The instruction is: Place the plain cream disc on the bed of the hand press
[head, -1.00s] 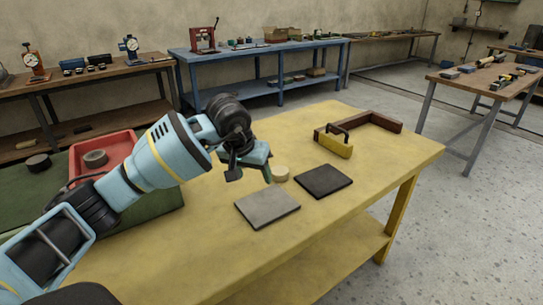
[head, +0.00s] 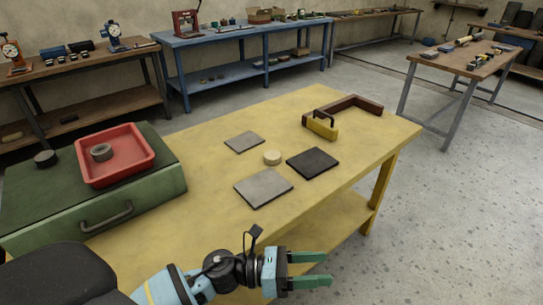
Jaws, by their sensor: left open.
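The plain cream disc (head: 272,157) lies on the yellow table (head: 210,215), between the dark and grey square plates, apart from any gripper. A red press-like device (head: 186,22) stands on the blue bench at the back; it looks like the hand press, but its bed is too small to make out. My left gripper (head: 328,269) is open and empty, with green fingers pointing right. It is at the bottom of the view by the table's near edge, well away from the disc. My right gripper is not in view.
Two grey plates (head: 263,187) (head: 244,141) and a dark plate (head: 313,162) lie around the disc. A yellow handled block (head: 321,127) and a brown angle piece (head: 349,104) are behind. A red tray (head: 126,168) with a grey ring (head: 101,152) sits on a green case (head: 50,210).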

